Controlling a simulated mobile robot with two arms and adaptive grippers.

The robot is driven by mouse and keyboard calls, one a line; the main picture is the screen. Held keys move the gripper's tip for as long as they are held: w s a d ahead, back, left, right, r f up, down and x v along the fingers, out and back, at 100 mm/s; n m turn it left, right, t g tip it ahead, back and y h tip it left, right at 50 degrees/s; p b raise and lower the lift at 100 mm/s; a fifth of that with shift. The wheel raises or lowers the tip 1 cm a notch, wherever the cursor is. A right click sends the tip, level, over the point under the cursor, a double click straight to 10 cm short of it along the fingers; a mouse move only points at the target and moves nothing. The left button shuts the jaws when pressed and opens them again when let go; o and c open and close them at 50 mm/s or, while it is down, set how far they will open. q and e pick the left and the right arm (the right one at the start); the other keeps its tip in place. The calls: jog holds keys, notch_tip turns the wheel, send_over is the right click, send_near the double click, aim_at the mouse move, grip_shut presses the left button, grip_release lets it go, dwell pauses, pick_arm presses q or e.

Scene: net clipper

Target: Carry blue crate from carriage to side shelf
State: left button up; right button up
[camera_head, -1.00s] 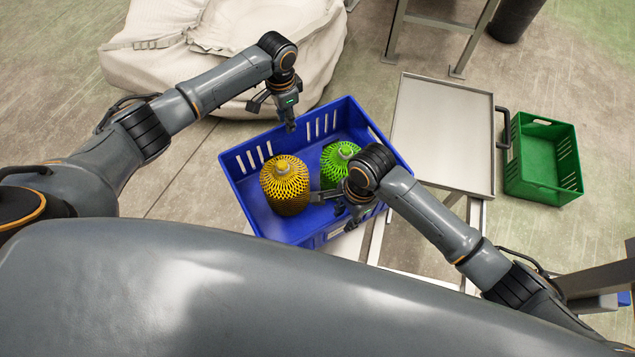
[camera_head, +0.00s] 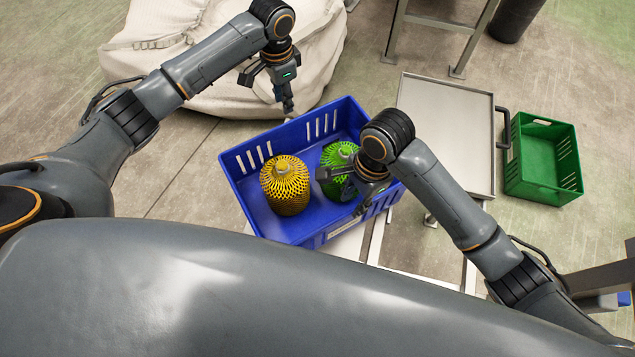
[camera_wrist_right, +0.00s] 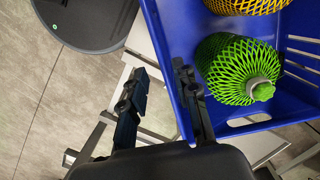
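The blue crate (camera_head: 240,188) sits upright on a pale metal frame (camera_head: 352,240), probably the carriage, mostly hidden beneath it. Inside stand a yellow netted bottle (camera_head: 285,187) and a green netted bottle (camera_head: 338,155); both also show in the right wrist view, yellow (camera_wrist_right: 245,4) and green (camera_wrist_right: 238,70). My left gripper (camera_head: 268,92) is open and empty above the crate's far-left side. My right gripper (camera_head: 342,192) is over the near-right side, partly covering the green bottle. In the right wrist view its fingers (camera_wrist_right: 160,95) are apart, one over the crate's wall, one outside.
A grey flat-topped metal stand (camera_head: 440,130) with a dark handle is right of the crate. A green crate (camera_head: 543,160) lies beyond it on the floor. A large white sack (camera_head: 150,50) lies behind my left arm. Metal legs (camera_head: 470,40) stand at the back.

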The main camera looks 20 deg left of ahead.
jog(key=shift+w+d+r, duration=0.1)
jog(key=shift+r, duration=0.75)
jog(key=shift+w+d+r, duration=0.1)
jog(key=shift+r, duration=0.75)
